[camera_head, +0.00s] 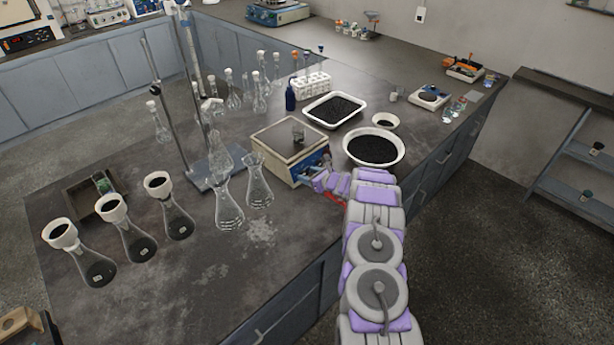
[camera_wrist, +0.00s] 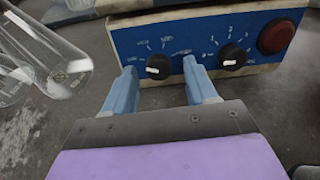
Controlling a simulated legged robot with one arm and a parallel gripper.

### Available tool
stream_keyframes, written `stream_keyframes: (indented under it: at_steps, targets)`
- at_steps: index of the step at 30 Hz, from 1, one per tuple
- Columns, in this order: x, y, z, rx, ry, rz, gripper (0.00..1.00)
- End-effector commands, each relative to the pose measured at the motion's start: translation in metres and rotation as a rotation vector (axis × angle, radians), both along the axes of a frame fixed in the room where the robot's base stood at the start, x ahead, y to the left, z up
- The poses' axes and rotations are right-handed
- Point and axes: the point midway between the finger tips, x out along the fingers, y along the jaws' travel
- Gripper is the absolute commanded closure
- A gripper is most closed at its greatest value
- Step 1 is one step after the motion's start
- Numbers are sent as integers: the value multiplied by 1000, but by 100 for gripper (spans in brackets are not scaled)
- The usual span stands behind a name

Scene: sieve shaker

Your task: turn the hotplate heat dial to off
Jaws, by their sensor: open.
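I cannot read which is the heat dial. My gripper (camera_wrist: 159,70) is open, with its blue fingers on either side of the left dial; contact cannot be told. In the head view my gripper (camera_head: 322,181) is at the panel, largely hidden by my arm.
A red round button (camera_wrist: 276,36) sits right of the dials. Glass flasks (camera_head: 259,182) stand close left of the hotplate and also show in the wrist view (camera_wrist: 50,60). A white bowl of dark grains (camera_head: 400,146) stands to the right. Filter flasks (camera_head: 178,222) stand farther left.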

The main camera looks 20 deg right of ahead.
Motion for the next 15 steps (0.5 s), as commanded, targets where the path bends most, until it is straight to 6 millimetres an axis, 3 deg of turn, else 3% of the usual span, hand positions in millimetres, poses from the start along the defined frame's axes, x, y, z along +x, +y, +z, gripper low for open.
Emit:
stream_keyframes:
  at_steps: [15]
  targets:
    - [12, 5, -7, 3, 2, -2, 43]
